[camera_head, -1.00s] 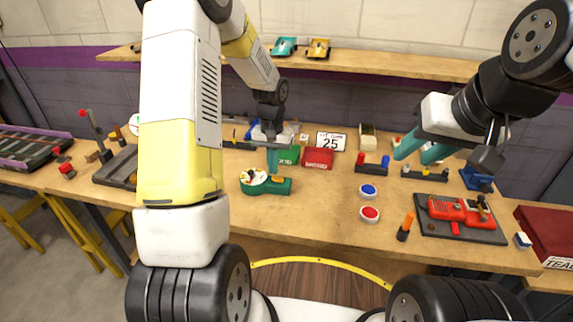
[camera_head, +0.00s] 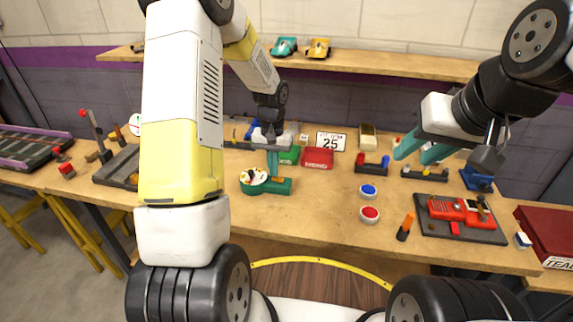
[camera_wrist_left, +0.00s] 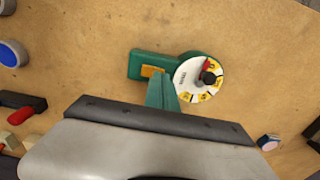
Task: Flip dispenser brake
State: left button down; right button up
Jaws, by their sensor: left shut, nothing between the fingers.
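The green dispenser (camera_head: 282,187) lies on the bench with a round white dial (camera_head: 254,176) at its left end. In the left wrist view the dial (camera_wrist_left: 188,82) carries a red mark, yellow sections and a black knob, and an orange piece (camera_wrist_left: 151,71) sits on the green body (camera_wrist_left: 137,66). My left gripper (camera_head: 272,172) is shut and empty, pointing down over the dispenser near the orange piece. Its teal fingers (camera_wrist_left: 161,80) partly cover the body between the orange piece and the dial; I cannot tell whether they touch. My right gripper (camera_head: 415,155) is open and empty above the bench at the right.
A blue button (camera_head: 368,191) and a red button (camera_head: 369,213) are right of the dispenser. A red box (camera_head: 318,158) and a "25" sign (camera_head: 331,142) stand behind. The bench front before the dispenser is clear.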

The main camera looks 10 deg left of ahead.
pick_arm(q)
jog(key=shift+f, duration=0.55)
jog(key=shift+r, duration=3.5)
jog(key=s+r+t, duration=0.3)
jog(key=s+r, duration=0.8)
jog(key=r, duration=0.4)
jog(key=s+d+r+t+h, duration=0.1)
jog(key=s+r, duration=0.1)
jog(key=s, duration=0.4)
jog(key=s+d+r+t+h, duration=0.1)
jog(key=s+r+t, duration=0.1)
jog(key=s, duration=0.5)
jog(key=shift+s+r, duration=0.15)
jog(key=shift+r, duration=0.45)
